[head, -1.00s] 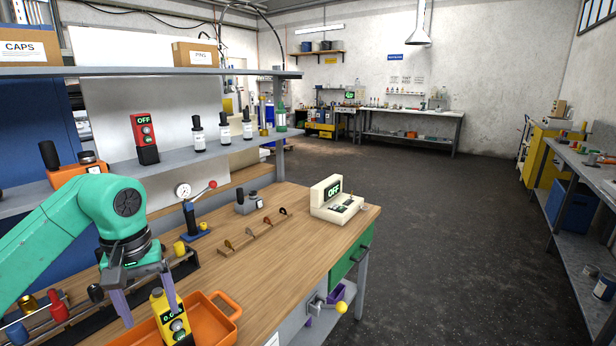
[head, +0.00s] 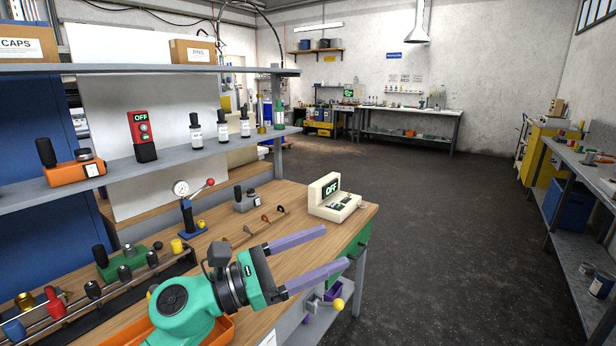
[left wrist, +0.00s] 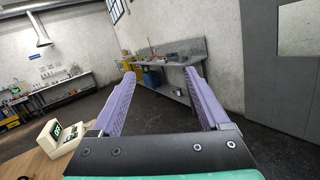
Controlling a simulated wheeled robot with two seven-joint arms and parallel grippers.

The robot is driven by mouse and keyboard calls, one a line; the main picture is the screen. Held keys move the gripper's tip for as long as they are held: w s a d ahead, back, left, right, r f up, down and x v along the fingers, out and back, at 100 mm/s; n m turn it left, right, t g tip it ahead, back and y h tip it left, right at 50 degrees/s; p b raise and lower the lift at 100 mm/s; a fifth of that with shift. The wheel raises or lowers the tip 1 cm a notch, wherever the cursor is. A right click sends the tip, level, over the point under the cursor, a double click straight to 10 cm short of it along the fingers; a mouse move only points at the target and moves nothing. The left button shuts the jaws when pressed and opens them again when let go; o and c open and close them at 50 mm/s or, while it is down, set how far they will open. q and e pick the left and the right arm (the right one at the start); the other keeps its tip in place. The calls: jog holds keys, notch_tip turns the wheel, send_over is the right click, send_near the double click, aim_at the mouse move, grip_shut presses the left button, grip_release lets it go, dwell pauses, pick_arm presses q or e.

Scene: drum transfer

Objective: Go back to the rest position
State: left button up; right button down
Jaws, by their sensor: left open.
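My left gripper (head: 335,252) is in the head view at the front right of the wooden workbench. Its two purple fingers are spread wide, with nothing between them, and point right past the bench edge. In the left wrist view the fingers (left wrist: 160,88) are also apart and empty, facing the open room. My left arm covers most of the orange tray (head: 222,334), and the yellow device seen earlier in it is hidden. My right gripper does not show.
The bench (head: 275,222) holds a cream OFF device (head: 335,198), a gauge press (head: 188,215) and a rail of knobs at the left. A shelf (head: 180,158) with bottles stands above. Open floor (head: 450,230) lies to the right, with another workbench (head: 575,165) along the wall.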

pick_arm(q)
jog(key=w+a+f+n+t+y, duration=0.1)
jog(key=w+a+n+t+y, duration=0.35)
jog(key=n, duration=0.75)
jog(key=w+a+n+t+y, duration=0.1)
jog(key=a+n+t+y, duration=0.4)
jog(key=a+n+t, duration=0.45)
jog(key=s+a+f+n+g+y, duration=0.1)
jog(key=a+f+n+g+y, duration=0.35)
jog(key=f+n, duration=0.55)
jog(key=s+a+f+n+g+y, duration=0.25)
jog(key=a+f+n+y, duration=0.25)
jog(key=f+n, duration=0.45)
jog(key=s+a+f+n+g, duration=0.1)
jog(key=s+f+n+g, duration=0.9)
jog(key=s+f, duration=0.75)
notch_tip(320, 180, down, 20)
jog(key=s+m+g, duration=0.1)
jog(key=s+g, duration=0.1)
jog(key=s, duration=0.1)
jog(key=s+a+f+g, duration=0.1)
jog(key=s+a+f, duration=0.2)
jog(key=s+f, duration=1.2)
jog(key=shift+s+f+m, duration=0.3)
jog(key=shift+s+f, duration=0.1)
jog(key=shift+s, duration=0.7)
jog(key=shift+a, duration=0.1)
